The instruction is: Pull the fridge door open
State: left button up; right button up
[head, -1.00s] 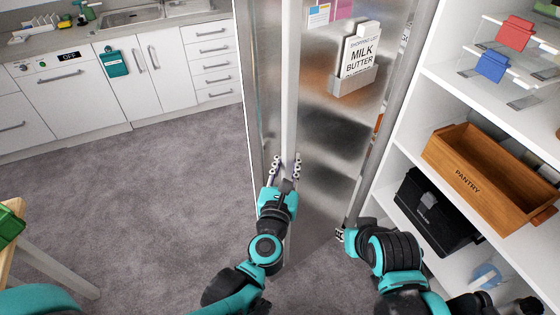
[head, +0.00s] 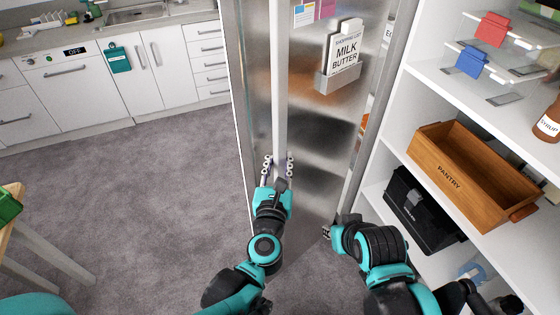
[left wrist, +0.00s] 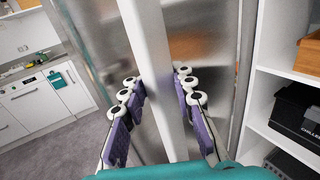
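The fridge door (head: 318,120) is a brushed steel panel with a shopping list on it. A pale vertical handle bar (head: 279,70) runs down its left part and also shows in the left wrist view (left wrist: 148,50). My left gripper (head: 277,168) has its fingers on both sides of the bar, low down.
A white pantry shelf unit (head: 412,110) stands close on the right, holding a wooden crate (head: 449,178) and a black box (head: 418,212). White cabinets (head: 100,95) line the back left. The grey carpet (head: 150,190) left of the fridge is clear.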

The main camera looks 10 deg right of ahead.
pick_arm(q)
jog(key=o, duration=0.3)
jog(key=v, duration=1.2)
jog(key=shift+s, duration=0.1)
